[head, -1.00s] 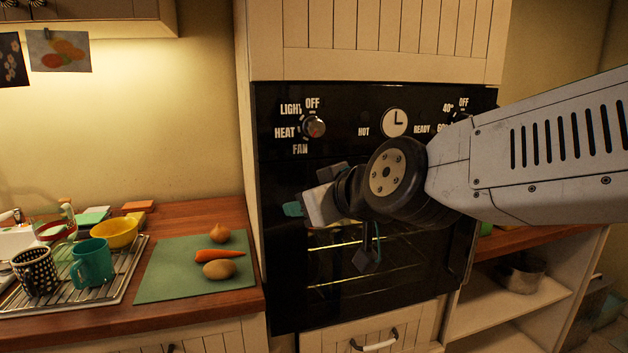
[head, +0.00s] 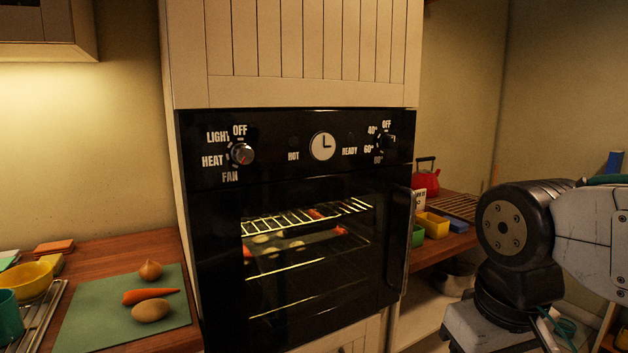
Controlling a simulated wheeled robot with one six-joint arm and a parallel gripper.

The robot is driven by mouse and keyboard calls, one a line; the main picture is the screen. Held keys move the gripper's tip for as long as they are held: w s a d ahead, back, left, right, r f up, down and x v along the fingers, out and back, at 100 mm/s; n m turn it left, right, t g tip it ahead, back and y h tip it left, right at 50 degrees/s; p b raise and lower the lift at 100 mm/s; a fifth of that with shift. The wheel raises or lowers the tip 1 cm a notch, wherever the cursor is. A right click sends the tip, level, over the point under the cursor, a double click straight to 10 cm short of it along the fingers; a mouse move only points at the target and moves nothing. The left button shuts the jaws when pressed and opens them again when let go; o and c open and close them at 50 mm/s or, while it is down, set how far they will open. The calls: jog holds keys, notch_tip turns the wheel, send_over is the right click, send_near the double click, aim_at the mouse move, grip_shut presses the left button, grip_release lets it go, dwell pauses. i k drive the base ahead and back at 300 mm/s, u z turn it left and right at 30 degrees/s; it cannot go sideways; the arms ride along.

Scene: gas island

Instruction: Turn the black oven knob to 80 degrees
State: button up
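The black oven knob (head: 391,141) is on the right side of the black control panel in the head view. OFF stands above it, with 40°, 60° and 80° labels down its left side. It is dark on dark, and I cannot tell which mark it points to. My gripper (head: 500,335) is at the lower right, well to the right of the knob and lower in the picture, and not touching it. Its fingertips are cut off or hidden, so I cannot see whether it is open.
A clock (head: 322,146) sits between the knobs. The oven door (head: 220,260) is shut, with food on a tray inside. A red kettle (head: 427,180) stands right of the oven.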

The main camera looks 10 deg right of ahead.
aim_at(387, 143)
jog(key=z, duration=0.45)
jog(key=k, duration=1.1)
jog(key=u, duration=0.7)
jog(key=i, duration=1.5)
jog(key=z, duration=0.4)
